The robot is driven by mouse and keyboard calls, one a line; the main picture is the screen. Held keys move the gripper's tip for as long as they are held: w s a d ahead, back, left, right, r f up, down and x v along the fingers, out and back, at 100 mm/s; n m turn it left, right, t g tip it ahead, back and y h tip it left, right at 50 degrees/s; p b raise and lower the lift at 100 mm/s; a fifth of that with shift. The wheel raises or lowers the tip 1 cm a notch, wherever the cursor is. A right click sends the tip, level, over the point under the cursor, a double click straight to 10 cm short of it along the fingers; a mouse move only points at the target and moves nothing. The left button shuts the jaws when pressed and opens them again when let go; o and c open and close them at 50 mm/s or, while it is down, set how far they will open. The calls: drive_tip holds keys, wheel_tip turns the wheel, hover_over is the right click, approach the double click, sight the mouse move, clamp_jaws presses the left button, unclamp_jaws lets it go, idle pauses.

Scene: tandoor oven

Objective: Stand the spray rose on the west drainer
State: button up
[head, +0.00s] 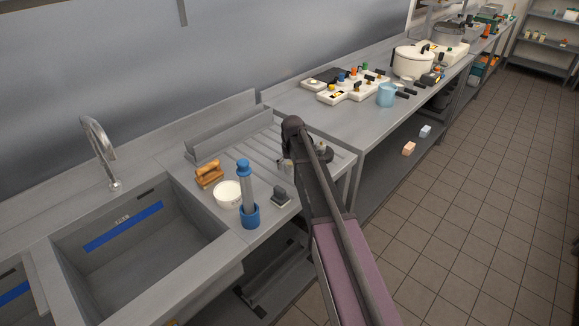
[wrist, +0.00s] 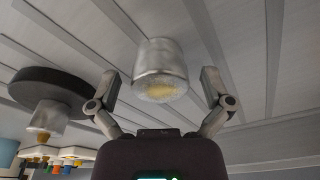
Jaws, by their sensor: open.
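My gripper (wrist: 160,90) is open in the wrist view. A pale, glassy or metallic cylinder (wrist: 158,65) with a yellowish patch stands between its spread fingers, with a gap on both sides. Behind it is the ribbed drainer (wrist: 110,50), seen upside down. A dark round disc (wrist: 48,90) with a similar small gold-tipped piece (wrist: 47,118) is at the left. I cannot tell which of these is the spray rose. In the head view, my arm covers most of this spot on the grooved drainer (head: 236,140); the dark disc (head: 325,155) shows just right of it.
The sink (head: 140,255) lies further left. The right counter holds a blue mug (head: 386,95) and a cream pot (head: 412,64).

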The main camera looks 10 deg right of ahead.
sight(292, 167)
drive_tip(key=shift+r, duration=0.1)
wheel_tip(292, 167, up, 12)
drive_tip(key=s+p, duration=0.1)
drive_tip(key=p, duration=1.1)
drive_tip(key=shift+s, duration=0.4)
drive_tip(key=shift+s, duration=0.1)
idle(0.3)
drive_tip(key=s+m+g, duration=0.1)
drive_tip(key=s, duration=2.6)
drive_tip(key=shift+s+a+g, duration=0.15)
drive_tip(key=shift+a+g, duration=0.1)
drive_tip(key=shift+g, duration=0.15)
